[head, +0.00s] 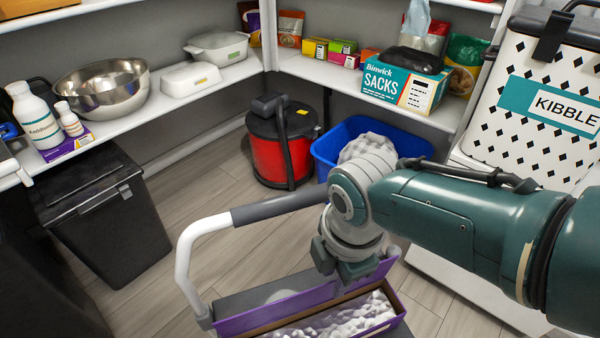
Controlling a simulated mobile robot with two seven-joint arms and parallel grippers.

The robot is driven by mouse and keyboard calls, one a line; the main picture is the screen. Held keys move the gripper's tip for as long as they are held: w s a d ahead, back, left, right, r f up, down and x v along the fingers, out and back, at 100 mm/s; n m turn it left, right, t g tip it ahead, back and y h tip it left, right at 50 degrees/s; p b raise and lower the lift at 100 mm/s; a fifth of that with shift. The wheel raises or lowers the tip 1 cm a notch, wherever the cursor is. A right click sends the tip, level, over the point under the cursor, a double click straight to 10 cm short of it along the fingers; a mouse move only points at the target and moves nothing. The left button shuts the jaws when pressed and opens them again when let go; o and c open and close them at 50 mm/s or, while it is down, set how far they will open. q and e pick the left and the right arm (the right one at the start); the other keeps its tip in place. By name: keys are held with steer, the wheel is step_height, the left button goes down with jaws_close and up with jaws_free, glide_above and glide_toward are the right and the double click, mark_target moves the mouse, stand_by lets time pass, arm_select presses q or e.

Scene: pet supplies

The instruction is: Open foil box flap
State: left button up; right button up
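The foil box (391,325) is a long purple carton at the bottom centre, cut off by the lower picture edge. Crinkled silver foil (340,318) shows inside it. A purple flap (262,317) stands up along its far long side, with a brown inner edge, so the top is open. My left gripper is out of view.
The box rests on a grey cart top with a white and grey handle (190,250). Beyond are a black bin (105,215), a red canister vacuum (270,150) and a blue tub (325,150). Shelves hold bowls, bottles and a sacks box (405,85). A kibble container (540,110) stands right.

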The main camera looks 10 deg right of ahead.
steer(key=shift+r, duration=0.1)
step_height(320, 180, up, 10)
steer(key=s+p, duration=0.1)
steer(key=p, duration=0.7)
steer(key=shift+s+p, duration=0.15)
steer(key=shift+p, duration=0.2)
steer(key=shift+d, duration=0.1)
